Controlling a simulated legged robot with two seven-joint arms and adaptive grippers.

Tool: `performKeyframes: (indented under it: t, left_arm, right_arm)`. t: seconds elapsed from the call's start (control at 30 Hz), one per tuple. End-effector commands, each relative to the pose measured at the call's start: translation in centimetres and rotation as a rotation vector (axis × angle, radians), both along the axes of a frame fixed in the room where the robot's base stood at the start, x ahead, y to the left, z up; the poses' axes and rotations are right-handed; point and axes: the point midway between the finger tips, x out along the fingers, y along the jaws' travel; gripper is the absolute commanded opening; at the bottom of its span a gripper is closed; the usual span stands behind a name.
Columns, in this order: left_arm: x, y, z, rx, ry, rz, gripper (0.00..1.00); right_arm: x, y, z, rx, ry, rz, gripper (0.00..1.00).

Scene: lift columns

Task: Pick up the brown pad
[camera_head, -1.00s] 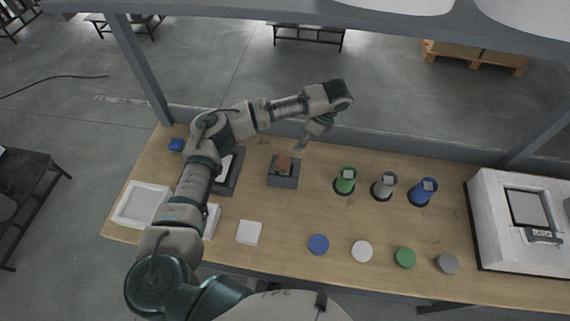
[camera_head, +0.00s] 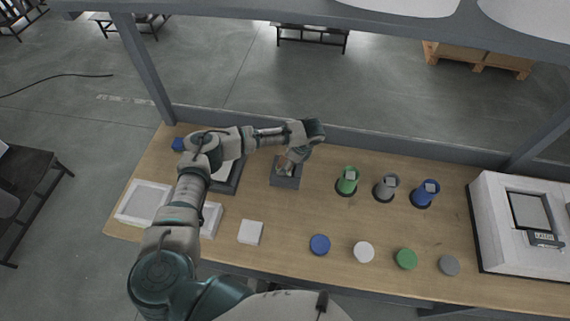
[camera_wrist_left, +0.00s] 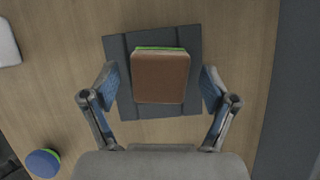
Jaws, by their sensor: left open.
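The brown pad (camera_wrist_left: 161,80) shows in the left wrist view as a brown block with a green edge along its far side. It sits on a dark grey holder (camera_wrist_left: 120,62), which also shows in the head view (camera_head: 285,182) on the table. My left gripper (camera_wrist_left: 160,88) is open, with one finger on each side of the pad and a visible gap on both sides. In the head view my left gripper (camera_head: 288,167) is over the holder and hides most of the pad. My right gripper is not in view.
Green (camera_head: 347,181), grey (camera_head: 385,188) and blue (camera_head: 425,194) containers stand to the right of the holder. Several round lids lie in front of them, including a blue one (camera_head: 319,244). A white device (camera_head: 500,225) is at the far right. A grey rail runs along the table's back edge.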

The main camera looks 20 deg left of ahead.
Motion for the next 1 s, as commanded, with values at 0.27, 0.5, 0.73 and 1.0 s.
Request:
performKeyframes:
  t: [0.27, 0.5, 0.73, 1.0]
  left_arm:
    - [-0.07, 0.36, -0.85, 0.000, -0.001, 0.000, 0.85]
    - [-0.07, 0.35, -0.82, 0.000, -0.001, 0.000, 0.38]
    - [-0.06, 0.34, -0.83, 0.000, 0.000, -0.001, 0.17]
    - [-0.03, 0.33, -0.14, -0.001, -0.001, 0.000, 0.17]
  right_arm:
    - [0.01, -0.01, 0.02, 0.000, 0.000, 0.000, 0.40]
    - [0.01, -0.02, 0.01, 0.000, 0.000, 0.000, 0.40]
    - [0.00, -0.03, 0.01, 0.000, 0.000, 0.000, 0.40]
    - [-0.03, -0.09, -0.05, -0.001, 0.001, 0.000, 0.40]
